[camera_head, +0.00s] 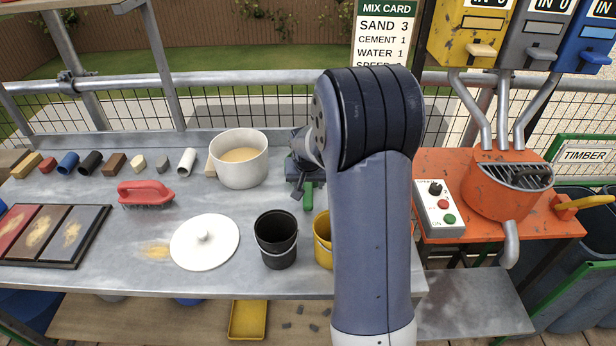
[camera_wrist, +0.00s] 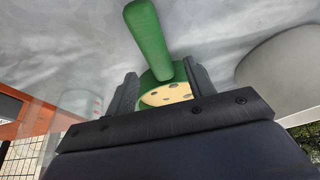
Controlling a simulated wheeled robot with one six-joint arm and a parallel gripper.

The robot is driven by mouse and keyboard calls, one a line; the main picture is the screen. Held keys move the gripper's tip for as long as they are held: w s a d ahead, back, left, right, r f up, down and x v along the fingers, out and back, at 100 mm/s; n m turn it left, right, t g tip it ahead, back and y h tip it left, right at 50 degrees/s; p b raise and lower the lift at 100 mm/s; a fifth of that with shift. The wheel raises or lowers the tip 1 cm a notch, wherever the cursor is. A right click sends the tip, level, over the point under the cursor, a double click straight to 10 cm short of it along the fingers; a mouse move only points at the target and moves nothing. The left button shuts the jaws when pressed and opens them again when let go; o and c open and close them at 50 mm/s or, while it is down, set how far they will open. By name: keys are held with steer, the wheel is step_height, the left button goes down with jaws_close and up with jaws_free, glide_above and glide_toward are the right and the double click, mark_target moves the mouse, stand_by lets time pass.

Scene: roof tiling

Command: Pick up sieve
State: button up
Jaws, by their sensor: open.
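The sieve appears to be the green tool with a long handle (camera_wrist: 147,40) and a round green head with a pale face and dark holes. In the wrist view, my gripper (camera_wrist: 163,80) is open, with one dark finger on each side of the sieve where handle and head meet. I cannot tell whether either finger touches it. In the head view, only the green handle (camera_head: 308,194) shows on the bench, just below my gripper (camera_head: 301,178). My arm and gripper hide the rest.
A white pot (camera_head: 239,172) stands close to the left of my gripper. A black bucket (camera_head: 276,250) and a yellow bucket (camera_head: 322,238) stand in front. A white lid (camera_head: 204,242) and red brush (camera_head: 146,193) lie left. An orange mixer (camera_head: 505,197) is right.

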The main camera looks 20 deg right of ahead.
mark_target(308, 187)
steer(key=shift+x, duration=1.7)
steer(key=shift+w, duration=0.1)
steer(key=shift+c, duration=0.3)
steer(key=shift+r, duration=0.1)
steer(key=c, duration=1)
